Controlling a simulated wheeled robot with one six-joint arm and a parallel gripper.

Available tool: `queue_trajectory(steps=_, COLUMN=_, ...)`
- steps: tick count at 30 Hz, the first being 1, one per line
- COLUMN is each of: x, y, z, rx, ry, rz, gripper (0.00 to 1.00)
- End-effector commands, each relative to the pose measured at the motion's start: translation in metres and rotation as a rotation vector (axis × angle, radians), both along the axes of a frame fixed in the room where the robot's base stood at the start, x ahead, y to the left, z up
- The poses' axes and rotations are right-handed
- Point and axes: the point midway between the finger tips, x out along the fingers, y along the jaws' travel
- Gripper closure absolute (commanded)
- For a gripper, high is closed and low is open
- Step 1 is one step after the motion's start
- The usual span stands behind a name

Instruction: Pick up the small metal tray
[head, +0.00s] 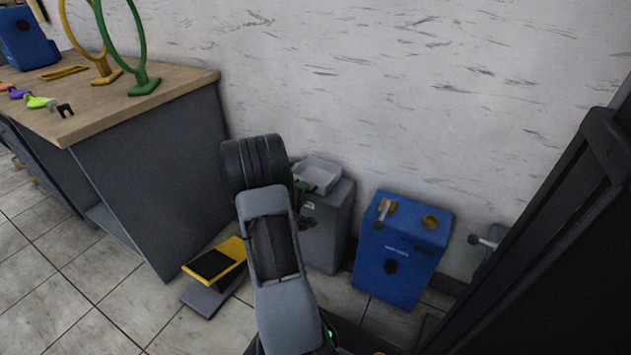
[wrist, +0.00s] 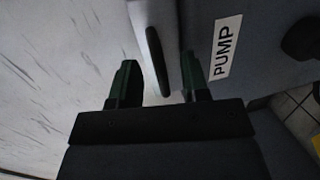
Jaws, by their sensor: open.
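The small metal tray (head: 318,174) is pale grey, shallow and rectangular. In the head view it lies on top of the grey pump box (head: 328,232), partly hidden by my arm. My gripper (head: 304,187) is at the tray's near left side. In the wrist view my gripper (wrist: 160,82) is open with its two dark green fingers apart. A pale grey edge with a dark strip, seemingly the tray (wrist: 142,38), reaches toward the gap between them. I cannot tell whether the fingers touch it. The pump box (wrist: 262,52) with its "PUMP" label is at the right.
A blue box (head: 395,265) stands right of the pump box. A wooden-topped workbench (head: 165,88) holding hoops is at left. A yellow and black pedal-like device (head: 215,262) is on the floor. The white wall (head: 400,80) is close behind.

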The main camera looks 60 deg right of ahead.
Motion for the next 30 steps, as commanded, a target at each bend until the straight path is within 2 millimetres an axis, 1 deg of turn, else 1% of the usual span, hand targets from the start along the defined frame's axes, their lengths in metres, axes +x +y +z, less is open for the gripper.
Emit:
queue_trajectory(steps=8, x=0.0, y=-0.0019, z=0.0, rx=0.0, ry=0.001, rz=0.001, gripper=0.59)
queue_trajectory(steps=21, x=-0.0001, y=-0.0016, z=-0.0002, rx=0.001, ry=0.0, rz=0.0, gripper=1.0)
queue_trajectory(steps=30, x=-0.0001, y=-0.0016, z=-0.0002, rx=0.001, ry=0.0, rz=0.0, gripper=1.0)
